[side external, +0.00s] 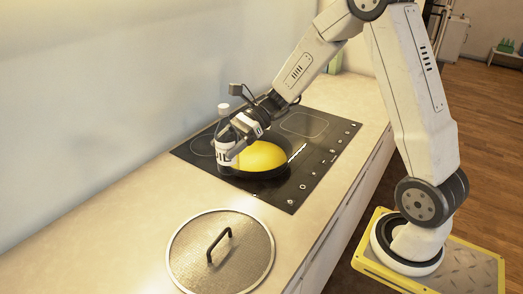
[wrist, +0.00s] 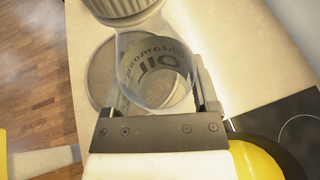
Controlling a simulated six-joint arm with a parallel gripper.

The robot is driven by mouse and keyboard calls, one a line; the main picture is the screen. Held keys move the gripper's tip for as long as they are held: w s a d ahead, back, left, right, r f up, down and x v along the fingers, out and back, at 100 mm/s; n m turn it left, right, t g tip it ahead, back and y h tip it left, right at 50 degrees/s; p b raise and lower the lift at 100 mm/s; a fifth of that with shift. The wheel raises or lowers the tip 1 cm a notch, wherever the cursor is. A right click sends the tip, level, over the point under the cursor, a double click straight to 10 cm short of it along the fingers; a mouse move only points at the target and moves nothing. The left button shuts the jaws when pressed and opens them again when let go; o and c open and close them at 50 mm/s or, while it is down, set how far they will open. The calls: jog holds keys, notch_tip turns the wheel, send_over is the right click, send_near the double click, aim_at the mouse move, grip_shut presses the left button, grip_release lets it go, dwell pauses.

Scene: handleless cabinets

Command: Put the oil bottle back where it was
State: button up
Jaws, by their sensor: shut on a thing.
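Whether the bottle's base touches anything is hard to tell.
A dark pan (side external: 262,177) with yellow contents (side external: 262,156) stands on the black cooktop (side external: 320,150). A round lid (side external: 190,255) with a black handle lies on the counter in front. The counter (side external: 110,215) left of the lid is clear. A wall (side external: 80,90) runs along the back.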

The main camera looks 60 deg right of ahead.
jog(key=w+f, duration=0.9)
jog(key=w, duration=0.4)
jog(key=shift+a, duration=0.25)
jog(key=shift+w+f, duration=0.15)
jog(key=shift+w+f, duration=0.15)
jog(key=shift+f, duration=0.75)
jog(key=shift+w+f, duration=0.1)
jog(key=shift+f, duration=0.8)
jog(key=o, duration=1.3)
jog(key=shift+f, duration=0.15)
jog(key=shift+o, duration=0.2)
